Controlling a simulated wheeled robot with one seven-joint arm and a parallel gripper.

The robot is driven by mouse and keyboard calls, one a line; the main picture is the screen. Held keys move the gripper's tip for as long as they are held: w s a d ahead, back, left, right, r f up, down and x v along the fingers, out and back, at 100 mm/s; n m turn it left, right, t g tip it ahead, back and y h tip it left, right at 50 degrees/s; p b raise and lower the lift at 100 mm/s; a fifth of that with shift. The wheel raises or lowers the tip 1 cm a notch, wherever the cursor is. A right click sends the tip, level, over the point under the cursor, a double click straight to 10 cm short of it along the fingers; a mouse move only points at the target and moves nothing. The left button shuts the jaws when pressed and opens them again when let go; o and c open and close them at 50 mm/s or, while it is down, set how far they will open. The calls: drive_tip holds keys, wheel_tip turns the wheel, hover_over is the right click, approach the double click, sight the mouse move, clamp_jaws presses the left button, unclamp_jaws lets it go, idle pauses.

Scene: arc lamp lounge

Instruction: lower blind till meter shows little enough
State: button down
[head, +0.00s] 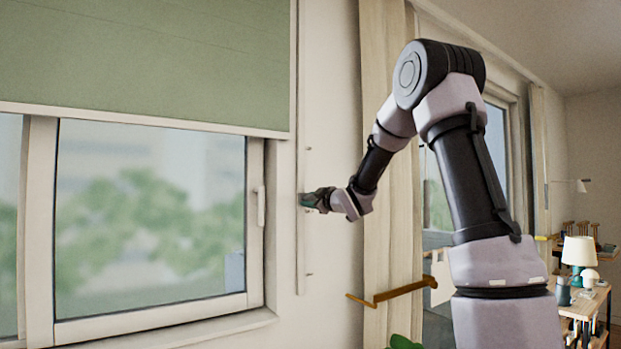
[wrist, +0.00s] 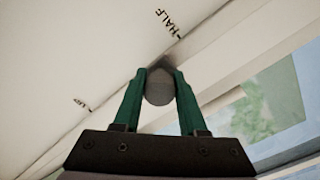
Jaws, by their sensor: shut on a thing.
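The green roller blind (head: 150,55) covers the upper part of the window in the head view; its pale bottom bar hangs above the clear glass. A narrow vertical rail (head: 301,255) with small marks runs down the wall right of the window. My gripper (head: 309,199) is at this rail, below the blind's bottom bar. In the wrist view my gripper (wrist: 160,84) has its green fingers shut on a round grey knob (wrist: 159,90). A mark reading HALF (wrist: 169,23) is near it; another mark (wrist: 82,103) is too small to read. I see no meter.
The window frame (head: 255,220) with its handle is left of the rail. A beige curtain (head: 378,255) and a brass-coloured bar (head: 400,291) are close to the right. A wooden desk (head: 585,306) with a lamp (head: 579,252) stands at the far right.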

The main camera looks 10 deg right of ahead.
wheel_tip(320, 180, down, 5)
drive_tip(key=shift+r, duration=0.1)
idle(0.3)
drive_tip(key=shift+c, duration=2.2)
unclamp_jaws()
drive_tip(key=v, duration=1)
drive_tip(key=shift+s, duration=0.4)
drive_tip(key=shift+d, duration=0.15)
drive_tip(key=shift+r, duration=0.1)
